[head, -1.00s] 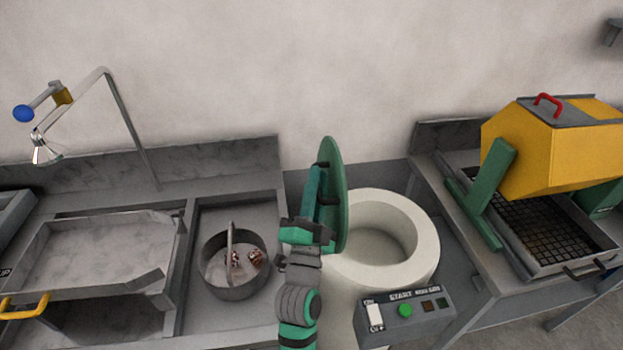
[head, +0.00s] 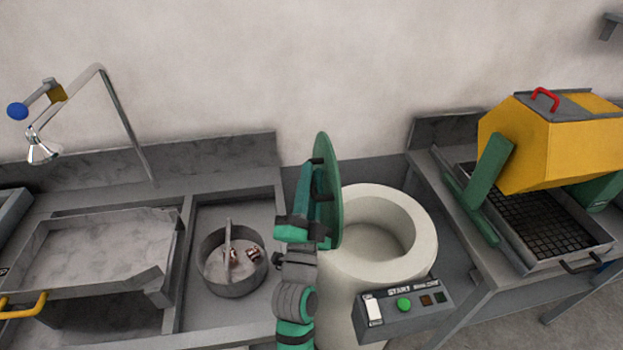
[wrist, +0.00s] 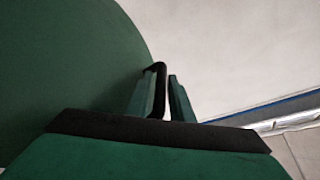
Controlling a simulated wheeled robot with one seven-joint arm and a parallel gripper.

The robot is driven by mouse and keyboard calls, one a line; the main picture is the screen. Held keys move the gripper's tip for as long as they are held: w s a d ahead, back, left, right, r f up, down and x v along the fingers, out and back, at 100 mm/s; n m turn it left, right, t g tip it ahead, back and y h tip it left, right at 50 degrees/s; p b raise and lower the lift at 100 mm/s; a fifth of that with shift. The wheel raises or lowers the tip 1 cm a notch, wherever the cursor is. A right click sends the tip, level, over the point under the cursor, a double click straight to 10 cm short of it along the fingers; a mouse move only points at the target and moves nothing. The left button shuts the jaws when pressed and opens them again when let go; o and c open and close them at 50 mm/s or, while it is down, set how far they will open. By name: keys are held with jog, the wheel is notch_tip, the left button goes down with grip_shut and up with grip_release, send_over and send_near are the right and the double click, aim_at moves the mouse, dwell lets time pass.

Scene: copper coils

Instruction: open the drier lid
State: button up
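The drier is a cream-white round drum (head: 418,272) with its top opening uncovered. Its green disc lid (head: 335,185) stands almost upright at the opening's left side, seen nearly edge-on in the head view. In the wrist view the lid (wrist: 65,60) fills the left side. My gripper (head: 322,185) is at the lid's left face. In the wrist view its two teal fingers (wrist: 166,95) lie either side of the lid's black handle (wrist: 158,72), close together. A thin light gap shows beside the right finger, so firm contact there is unclear.
A control box (head: 405,303) with a green button is on the drum's front. A round metal pot (head: 232,283) holding copper pieces is in the sink left of my arm. A yellow hexagonal barrel (head: 555,145) stands on the right bench. A pale wall is behind.

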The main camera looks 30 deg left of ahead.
jog(key=v, duration=1)
jog(key=shift+s+f, duration=0.15)
jog(key=shift+s, duration=0.15)
jog(key=shift+d, duration=0.1)
jog(key=s+d+f+n+g+h, duration=0.1)
jog(key=s+d+f+h, duration=0.25)
jog(key=d+f, duration=0.55)
jog(key=s+d+f+n+g+h, duration=0.2)
jog(key=s+d+f+h, duration=0.1)
jog(key=s+d+f, duration=0.3)
jog(key=s+d+f+n+g+h, duration=0.2)
jog(key=s+d+f, duration=0.5)
jog(key=s+d, duration=0.4)
jog(key=s+h, duration=0.1)
jog(key=s, duration=0.2)
jog(key=shift+s+h, duration=0.15)
jog(key=shift+h, duration=0.2)
